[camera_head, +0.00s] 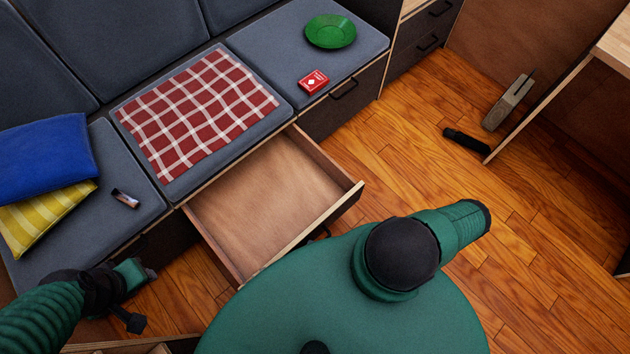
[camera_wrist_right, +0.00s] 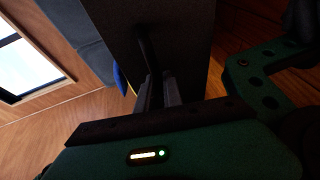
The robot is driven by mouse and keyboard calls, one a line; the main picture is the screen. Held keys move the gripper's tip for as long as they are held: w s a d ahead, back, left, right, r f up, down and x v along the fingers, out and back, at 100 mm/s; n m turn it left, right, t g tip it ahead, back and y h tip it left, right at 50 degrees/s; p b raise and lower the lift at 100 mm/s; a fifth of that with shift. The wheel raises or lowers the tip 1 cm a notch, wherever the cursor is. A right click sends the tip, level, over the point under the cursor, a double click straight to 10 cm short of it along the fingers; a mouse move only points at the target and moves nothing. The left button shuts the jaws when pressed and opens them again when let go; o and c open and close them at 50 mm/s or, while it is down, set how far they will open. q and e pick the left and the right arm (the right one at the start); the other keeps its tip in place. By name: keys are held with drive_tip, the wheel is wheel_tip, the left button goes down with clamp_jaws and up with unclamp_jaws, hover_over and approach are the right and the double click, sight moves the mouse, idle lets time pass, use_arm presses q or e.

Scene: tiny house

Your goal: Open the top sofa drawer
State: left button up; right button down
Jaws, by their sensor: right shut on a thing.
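The sofa drawer (camera_head: 270,195) under the middle seat is pulled well out, and its wooden inside is empty. Its dark front carries a black handle (camera_head: 320,234), mostly hidden behind my body in the head view. In the right wrist view my right gripper (camera_wrist_right: 157,92) is shut on the black handle (camera_wrist_right: 147,52) of the dark drawer front (camera_wrist_right: 185,45). The head view does not show my right gripper. My left gripper (camera_head: 140,276) is low at the left, in front of the sofa and apart from the drawer; its jaws are unclear.
On the sofa lie a checked red cloth (camera_head: 195,112), a green plate (camera_head: 330,31), a red card box (camera_head: 313,82), a small object (camera_head: 125,198), and blue (camera_head: 45,160) and yellow (camera_head: 45,215) pillows. A black object (camera_head: 466,140) and a grey tool (camera_head: 509,102) lie on the floor at right.

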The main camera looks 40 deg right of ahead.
drive_tip(key=shift+d+f, duration=0.15)
drive_tip(key=c, duration=1.5)
unclamp_jaws()
drive_tip(key=shift+s, duration=0.1)
drive_tip(key=v, duration=1.6)
drive_tip(key=shift+s+d+r+p, duration=0.1)
drive_tip(key=shift+s+r+p, duration=0.15)
drive_tip(key=shift+s+p, duration=0.05)
